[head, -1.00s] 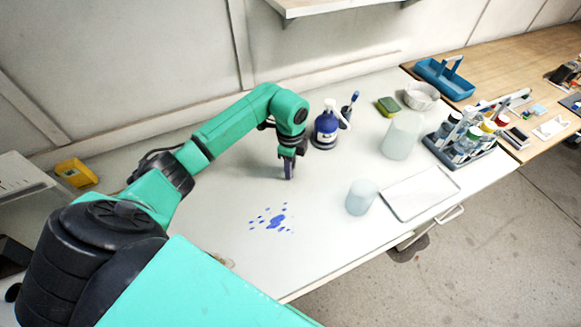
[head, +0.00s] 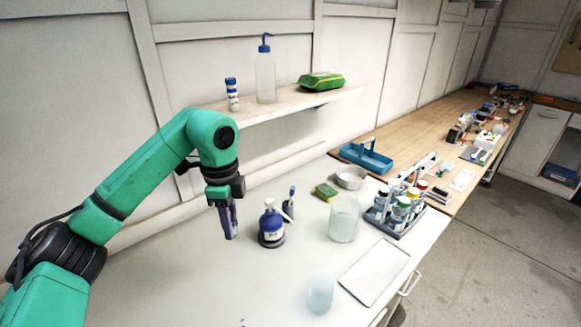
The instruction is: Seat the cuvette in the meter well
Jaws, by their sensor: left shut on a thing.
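My right gripper is not in view.
The pump bottle (head: 271,227) and a brush (head: 289,204) stand close right of the gripper. A frosted beaker (head: 343,219), a smaller cup (head: 320,293), a white tray (head: 374,271) and a bottle rack (head: 397,216) lie further right. A wall shelf (head: 275,108) is above.

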